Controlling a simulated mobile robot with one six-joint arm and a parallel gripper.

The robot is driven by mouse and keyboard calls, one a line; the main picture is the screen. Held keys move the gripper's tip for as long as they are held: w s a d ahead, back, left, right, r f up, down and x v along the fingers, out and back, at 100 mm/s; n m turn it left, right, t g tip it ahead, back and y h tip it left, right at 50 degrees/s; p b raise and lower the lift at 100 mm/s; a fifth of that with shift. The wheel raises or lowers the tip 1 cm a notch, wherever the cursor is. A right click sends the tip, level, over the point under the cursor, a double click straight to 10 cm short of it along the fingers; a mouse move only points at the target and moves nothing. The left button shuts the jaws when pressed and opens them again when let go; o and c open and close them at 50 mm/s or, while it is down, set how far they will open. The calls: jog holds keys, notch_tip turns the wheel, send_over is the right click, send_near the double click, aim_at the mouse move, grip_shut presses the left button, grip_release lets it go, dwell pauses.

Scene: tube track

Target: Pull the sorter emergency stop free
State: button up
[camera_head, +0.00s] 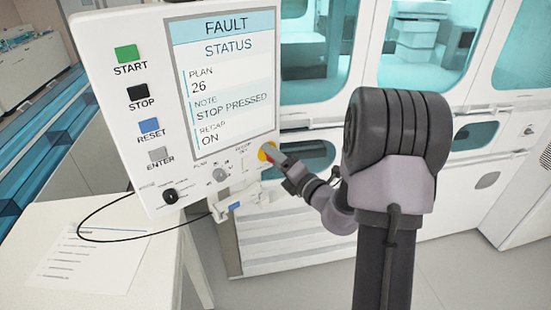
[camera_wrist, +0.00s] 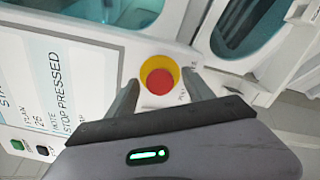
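The sorter emergency stop (camera_wrist: 159,82) is a red round button on a yellow ring, at the lower right of the control panel (camera_head: 110,75). In the head view its yellow ring (camera_head: 263,155) shows at the panel's edge, partly hidden by my gripper (camera_head: 276,156). In the wrist view my gripper (camera_wrist: 160,77) is open, with one finger on each side of the button. Gaps show between the fingers and the yellow ring; I cannot tell the exact depth. The panel screen (camera_head: 222,85) reads FAULT, STATUS, PLAN 26, NOTE STOP PRESSED, RECAP ON.
START (camera_head: 127,53), STOP, RESET and ENTER buttons line the panel's left side. A black knob (camera_head: 170,196) and a grey knob (camera_head: 219,174) sit below. A black cable loops over a paper sheet (camera_head: 85,265) on the white table. White cabinets stand behind.

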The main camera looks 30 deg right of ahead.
jog(key=s+d+p, duration=0.2)
jog(key=s+d, duration=0.1)
jog(key=s, duration=1.4)
jog(key=s+a+r+n+g+y+b, duration=0.2)
jog(key=a+n+g+y, duration=0.55)
jog(key=a+n, duration=0.8)
jog(key=s+a+f+n+g+h+b, duration=0.2)
jog(key=s+a+f+n+g+b, duration=0.15)
jog(key=s+a+n+g, duration=0.75)
jog(key=d+n+t+h, duration=0.1)
jog(key=n+t+h, duration=0.1)
jog(key=n, duration=0.3)
jog(key=d+r+n+t+h+b, duration=0.1)
jog(key=n+t+h, duration=0.1)
jog(key=n, duration=0.3)
jog(key=d+n+t+h, duration=0.1)
jog(key=n+t+h, duration=0.1)
jog(key=n, duration=0.4)
jog(key=shift+s+d+r+t+b, duration=0.25)
jog(key=shift+s+r+b, duration=0.05)
jog(key=shift+s+r, duration=0.1)
